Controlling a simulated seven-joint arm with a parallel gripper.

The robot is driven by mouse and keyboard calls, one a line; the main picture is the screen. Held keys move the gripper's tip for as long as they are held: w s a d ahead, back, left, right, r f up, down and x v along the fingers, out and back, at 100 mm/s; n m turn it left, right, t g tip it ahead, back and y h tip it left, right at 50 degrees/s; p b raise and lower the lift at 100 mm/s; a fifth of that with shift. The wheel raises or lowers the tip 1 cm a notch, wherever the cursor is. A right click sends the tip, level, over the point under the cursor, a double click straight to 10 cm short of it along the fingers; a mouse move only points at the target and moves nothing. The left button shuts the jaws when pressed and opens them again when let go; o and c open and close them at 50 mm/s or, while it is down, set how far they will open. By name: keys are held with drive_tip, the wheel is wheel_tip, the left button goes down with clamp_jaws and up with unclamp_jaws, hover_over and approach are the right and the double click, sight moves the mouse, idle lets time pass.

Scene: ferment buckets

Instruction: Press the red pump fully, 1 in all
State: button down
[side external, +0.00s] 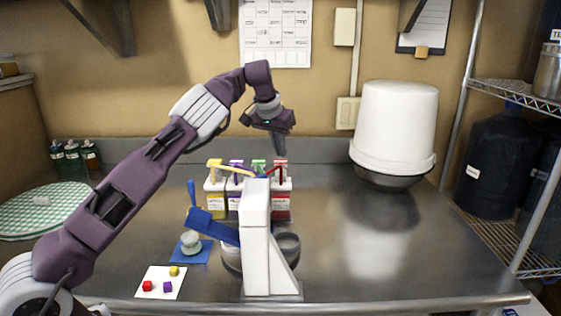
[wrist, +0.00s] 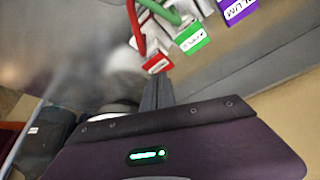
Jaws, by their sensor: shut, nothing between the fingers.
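The red pump (side external: 281,163) tops a bottle of red liquid (side external: 281,207) at the right end of a row of pump bottles. My gripper (side external: 280,154) is shut and empty, pointing down close above the red pump; I cannot tell whether they touch. In the wrist view, the shut fingers (wrist: 157,84) lie just below the red-labelled bottle (wrist: 157,62), whose red spout (wrist: 135,28) shows above it.
Green (side external: 258,166), purple (side external: 236,164) and yellow (side external: 214,164) pumps stand close to the left. A white stand with a blue lever (side external: 257,235) is in front. A card with several small cubes (side external: 161,283) lies front left.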

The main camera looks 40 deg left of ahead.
sight(281, 161)
drive_tip(key=shift+f, duration=0.15)
drive_tip(key=shift+f, duration=1.55)
drive_tip(key=shift+r, duration=1.7)
drive_tip(key=shift+r, duration=0.35)
drive_tip(key=r, duration=0.4)
drive_tip(key=shift+w+a+r, duration=0.15)
drive_tip(key=shift+a+r, duration=0.1)
drive_tip(key=shift+r, duration=0.05)
drive_tip(key=shift+d+r, duration=0.25)
drive_tip(key=shift+r, duration=0.1)
